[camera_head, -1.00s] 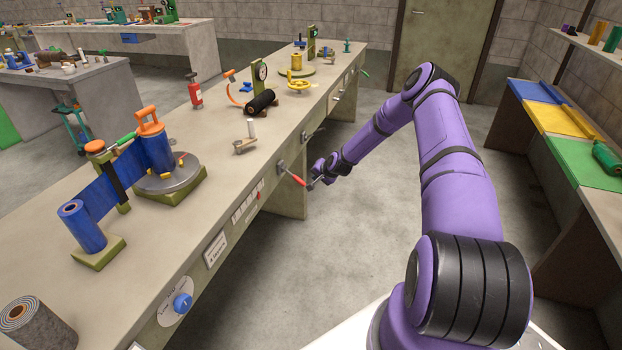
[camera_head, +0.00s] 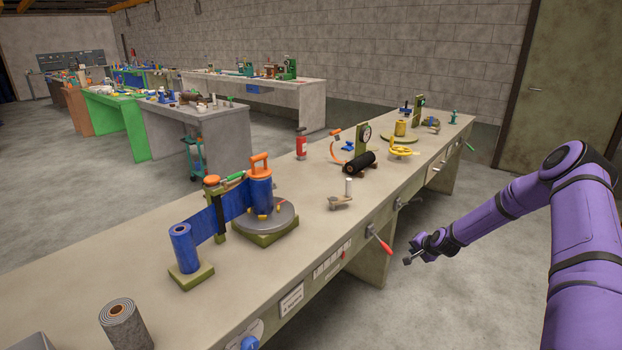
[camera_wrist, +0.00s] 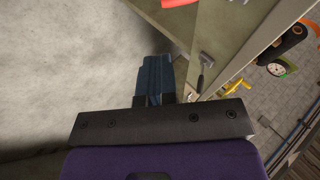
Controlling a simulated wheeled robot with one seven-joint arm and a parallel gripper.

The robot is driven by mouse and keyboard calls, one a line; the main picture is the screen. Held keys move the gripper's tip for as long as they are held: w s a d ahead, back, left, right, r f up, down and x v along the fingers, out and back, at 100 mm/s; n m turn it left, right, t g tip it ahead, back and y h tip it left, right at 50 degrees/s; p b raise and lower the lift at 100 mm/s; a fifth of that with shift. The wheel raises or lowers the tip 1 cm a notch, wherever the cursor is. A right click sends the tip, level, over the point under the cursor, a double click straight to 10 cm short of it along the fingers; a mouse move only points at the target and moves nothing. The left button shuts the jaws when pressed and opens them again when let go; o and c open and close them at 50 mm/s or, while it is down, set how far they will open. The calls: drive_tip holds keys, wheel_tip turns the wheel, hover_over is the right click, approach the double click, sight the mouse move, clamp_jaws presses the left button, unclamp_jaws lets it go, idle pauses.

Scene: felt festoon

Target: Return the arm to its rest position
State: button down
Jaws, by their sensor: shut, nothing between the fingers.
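My purple arm (camera_head: 585,235) reaches in from the right side of the head view, bent at the elbow. My gripper (camera_head: 408,260) is at its far end, low beside the front edge of the long workbench. It is shut and empty, a little right of the red-handled lever (camera_head: 383,245) on the bench front and apart from it. In the wrist view the shut fingers (camera_wrist: 154,78) point out over the grey floor, with the bench edge to their right.
The long bench (camera_head: 110,285) holds a blue roll (camera_head: 183,247), a round turntable (camera_head: 268,222), a black roller (camera_head: 359,163) and a grey felt roll (camera_head: 124,325). Open floor (camera_head: 480,300) lies between bench and arm. A door (camera_head: 560,90) stands at the back right.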

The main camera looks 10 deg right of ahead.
drive_tip(key=s+a+r+n+g, duration=0.1)
drive_tip(key=a+r+n, duration=0.25)
drive_tip(key=r, duration=0.75)
drive_tip(key=s+a+r+n+g, duration=0.15)
drive_tip(key=a+r, duration=0.35)
drive_tip(key=r, duration=0.6)
drive_tip(key=s+a+r+n+h, duration=0.15)
drive_tip(key=s+a+r, duration=0.3)
drive_tip(key=r, duration=0.45)
drive_tip(key=s+a+r+n, duration=0.2)
drive_tip(key=s+a+r, duration=0.3)
drive_tip(key=r, duration=0.4)
drive_tip(key=s+a+r+n+g, duration=0.1)
drive_tip(key=s+a+r, duration=0.1)
drive_tip(key=s+r, duration=0.45)
drive_tip(key=s+a+r+n, duration=0.1)
drive_tip(key=s+a+r, duration=0.25)
drive_tip(key=s, duration=0.65)
drive_tip(key=s+a+r+n, duration=0.1)
drive_tip(key=s+a+r, duration=0.1)
drive_tip(key=s, duration=1.6)
drive_tip(key=shift+r, duration=0.2)
